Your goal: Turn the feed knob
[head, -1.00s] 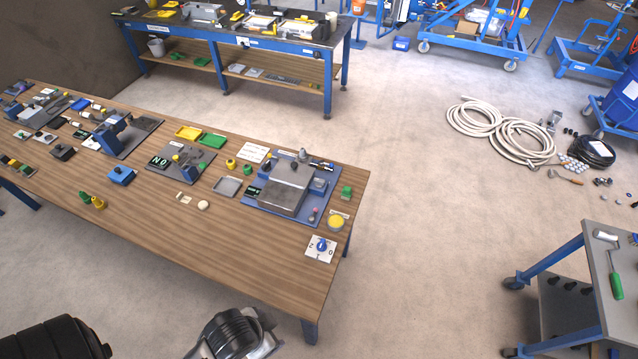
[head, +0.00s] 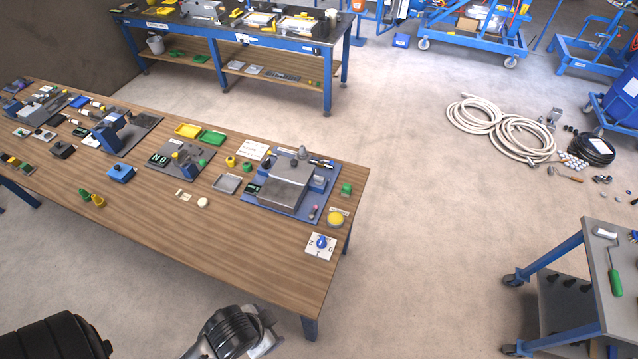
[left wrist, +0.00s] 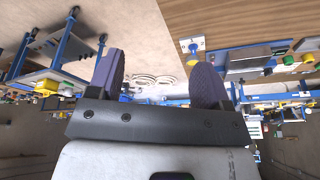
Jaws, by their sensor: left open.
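A blue knob (head: 321,242) sits on a square white plate with markings, near the right front corner of the wooden table. I take it for the feed knob. The knob and plate also show in the left wrist view (left wrist: 193,46), upside down, up and right of center. My left gripper (left wrist: 159,60) shows in the left wrist view with its two purple fingers wide apart and nothing between them. It is clear of the knob, with a gap to the table.
Several small items and devices cover the table (head: 240,255) further left. A grey-topped cart (head: 600,270) stands at the right.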

